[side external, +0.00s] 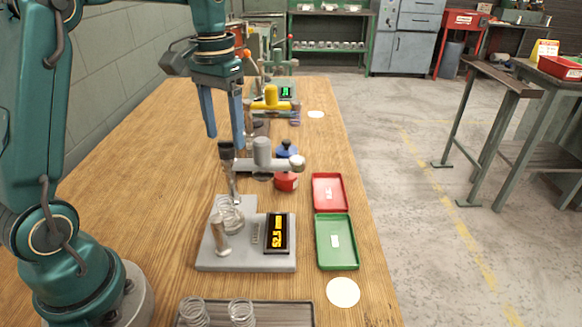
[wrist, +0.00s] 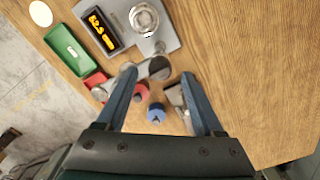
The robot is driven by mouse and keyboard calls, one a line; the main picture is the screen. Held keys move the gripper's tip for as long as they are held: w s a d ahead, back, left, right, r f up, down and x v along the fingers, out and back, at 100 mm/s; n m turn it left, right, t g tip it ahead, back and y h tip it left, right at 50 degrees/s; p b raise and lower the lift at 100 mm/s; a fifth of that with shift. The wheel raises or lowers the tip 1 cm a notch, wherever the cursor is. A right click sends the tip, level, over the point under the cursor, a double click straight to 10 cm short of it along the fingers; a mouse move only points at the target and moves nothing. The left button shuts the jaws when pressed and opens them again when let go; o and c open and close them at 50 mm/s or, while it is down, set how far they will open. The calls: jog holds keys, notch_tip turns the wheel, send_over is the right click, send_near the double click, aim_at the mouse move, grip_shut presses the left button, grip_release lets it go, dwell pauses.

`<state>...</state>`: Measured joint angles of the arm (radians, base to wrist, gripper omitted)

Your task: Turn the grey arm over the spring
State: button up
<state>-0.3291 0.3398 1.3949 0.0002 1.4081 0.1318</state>
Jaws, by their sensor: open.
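The grey arm (side external: 262,162) is a bar with an upright cylinder and a round knob at its right end. In the side view it lies behind the spring (side external: 229,214), pointing right. The spring is a wire coil on the grey base plate (side external: 210,262). In the wrist view the spring (wrist: 144,19) is at the top, and the grey arm (wrist: 128,79) lies below and apart from it. My gripper (side external: 225,141) is open, fingers down, above the arm's left end. In the wrist view its fingertips (wrist: 158,74) straddle that end. Contact cannot be told.
A lit display (side external: 277,233) reads 52.5 mm. Red (side external: 330,193) and green (side external: 337,242) trays lie right of the plate. Red (side external: 286,182) and blue (side external: 286,149) knobbed pieces stand by the arm. A rack (side external: 270,315) with springs is in front. The table's left is clear.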

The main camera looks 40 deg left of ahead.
jog(key=shift+f, duration=1.35)
jog(key=shift+c, duration=0.3)
grip_shut()
